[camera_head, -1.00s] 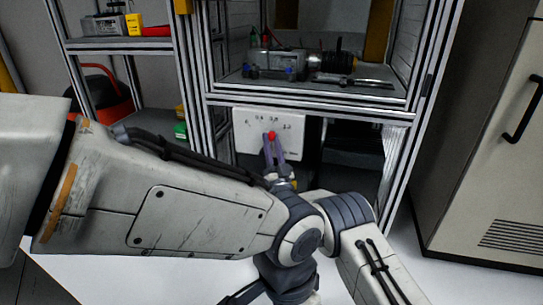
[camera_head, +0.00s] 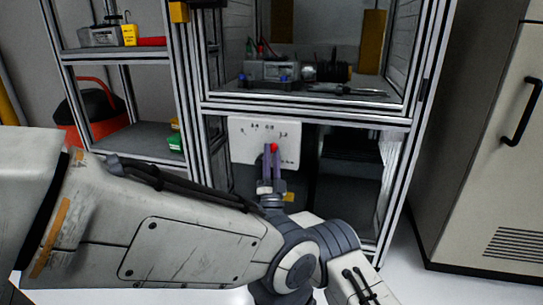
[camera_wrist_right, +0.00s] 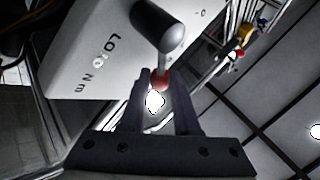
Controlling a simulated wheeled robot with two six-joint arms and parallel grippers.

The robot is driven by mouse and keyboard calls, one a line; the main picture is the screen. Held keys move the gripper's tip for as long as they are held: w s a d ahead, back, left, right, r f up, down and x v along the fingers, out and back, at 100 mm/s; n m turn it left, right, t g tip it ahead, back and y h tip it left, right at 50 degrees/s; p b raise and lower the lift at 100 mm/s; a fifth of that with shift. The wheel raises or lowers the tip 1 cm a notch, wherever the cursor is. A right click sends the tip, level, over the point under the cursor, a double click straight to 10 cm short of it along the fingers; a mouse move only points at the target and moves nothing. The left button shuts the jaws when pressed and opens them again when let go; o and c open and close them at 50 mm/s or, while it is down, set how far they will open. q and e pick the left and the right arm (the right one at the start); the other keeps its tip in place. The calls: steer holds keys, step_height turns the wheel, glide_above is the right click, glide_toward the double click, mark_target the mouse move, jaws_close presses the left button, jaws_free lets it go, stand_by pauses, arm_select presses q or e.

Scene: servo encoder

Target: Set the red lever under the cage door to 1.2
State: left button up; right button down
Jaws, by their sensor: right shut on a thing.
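The red lever's knob (camera_head: 274,147) stands in front of a white panel (camera_head: 238,150) below the cage. Small scale marks run along the panel's upper part, too small to read surely; the knob is right of the scale's middle, short of the rightmost mark. My right gripper (camera_head: 272,151) is shut on the lever, its purple-grey fingers upright at the knob. In the right wrist view the red knob (camera_wrist_right: 161,80) is between the fingertips, with a grey cylindrical part (camera_wrist_right: 158,28) above it. The lever's lower part is hidden. My left gripper is not in view.
Above the panel is the cage floor with a machine (camera_head: 270,72) and tools. A shelf unit (camera_head: 125,45) with small items stands to the left. A tall cabinet (camera_head: 470,150) stands to the right.

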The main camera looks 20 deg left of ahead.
steer(key=shift+f, duration=0.15)
steer(key=c, duration=0.9)
jaws_free()
steer(key=p+v, duration=0.5)
steer(key=v, duration=0.5)
steer(key=shift+s+f, duration=0.15)
steer(key=shift+s, duration=0.1)
